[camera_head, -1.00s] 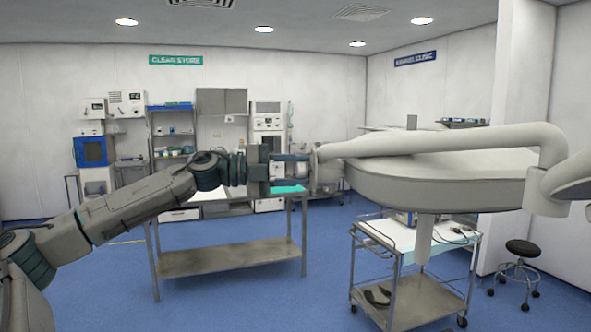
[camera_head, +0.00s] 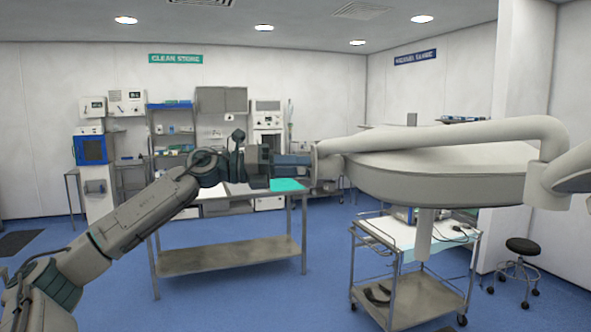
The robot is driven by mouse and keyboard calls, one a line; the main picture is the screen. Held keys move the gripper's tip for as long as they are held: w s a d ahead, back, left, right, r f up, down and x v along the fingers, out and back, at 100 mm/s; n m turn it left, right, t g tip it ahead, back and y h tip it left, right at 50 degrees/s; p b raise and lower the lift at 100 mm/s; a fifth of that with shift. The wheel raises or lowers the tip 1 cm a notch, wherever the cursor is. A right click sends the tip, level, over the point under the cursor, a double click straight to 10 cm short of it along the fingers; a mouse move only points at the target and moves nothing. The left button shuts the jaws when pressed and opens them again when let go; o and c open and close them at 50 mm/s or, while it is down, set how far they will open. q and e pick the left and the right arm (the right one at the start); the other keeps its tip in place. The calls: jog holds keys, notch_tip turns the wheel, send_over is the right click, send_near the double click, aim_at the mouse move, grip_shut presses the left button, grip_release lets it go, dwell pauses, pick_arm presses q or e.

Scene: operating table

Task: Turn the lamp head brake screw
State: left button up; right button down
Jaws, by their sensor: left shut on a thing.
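The lamp head (camera_head: 440,185) is a large pale disc at the right, held by a curved tubular yoke (camera_head: 440,137). The brake screw (camera_head: 315,168) is at the left end of the yoke, by the lamp's left rim, and is mostly hidden by the fingers. My left gripper (camera_head: 306,167) reaches in from the left, about level with it. Its dark fingers are shut on the screw. The exact grip on the screw is too small to see. My right gripper is not in view.
A wheeled trolley (camera_head: 420,298) is below the lamp, and a black stool (camera_head: 522,247) is at the right. Shelves and equipment line the back wall. Blue floor is open at the left.

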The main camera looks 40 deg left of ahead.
pick_arm(q)
jog(key=shift+w+a+m+b, duration=0.1)
jog(key=shift+m+b, duration=1.15)
jog(key=shift+m, duration=3.35)
jog(key=o, duration=1)
